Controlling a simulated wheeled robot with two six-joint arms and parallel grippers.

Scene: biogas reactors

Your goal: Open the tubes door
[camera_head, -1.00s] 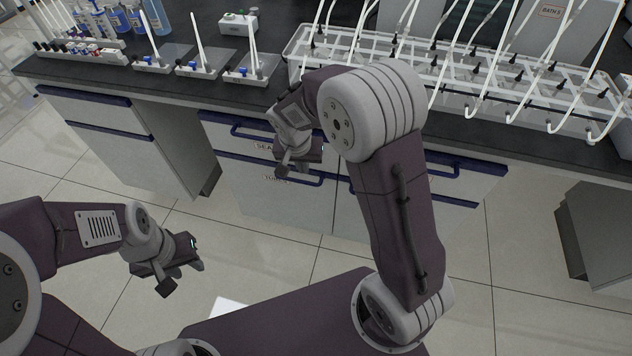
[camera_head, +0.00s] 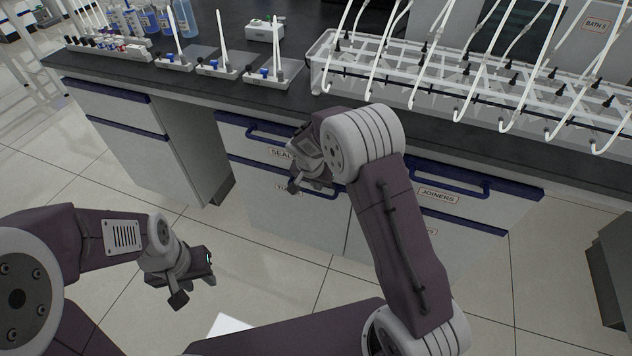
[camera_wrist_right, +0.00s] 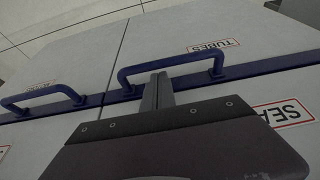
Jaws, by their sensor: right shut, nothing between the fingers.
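The tubes door is a light grey front under the seals drawer. Its TUBES label (camera_wrist_right: 213,47) and blue bar handle (camera_wrist_right: 170,63) show in the right wrist view. In the head view the label (camera_head: 285,188) is partly covered and my right arm hides most of the handle. My right gripper (camera_wrist_right: 160,78) is shut and empty. Its fingertips appear within the handle's loop, close to the bar; I cannot tell whether they touch it or sit behind it. It also shows in the head view (camera_head: 297,183). My left gripper (camera_head: 196,290) is open and empty, over the floor. The door looks closed.
The seals drawer (camera_head: 250,150) is above the tubes door. A JOINERS drawer (camera_head: 470,203) is to the right, and another blue handle (camera_wrist_right: 42,93) is beside the tubes one. The black counter (camera_head: 300,97) carries racks and bottles. Floor (camera_head: 290,270) in front is clear.

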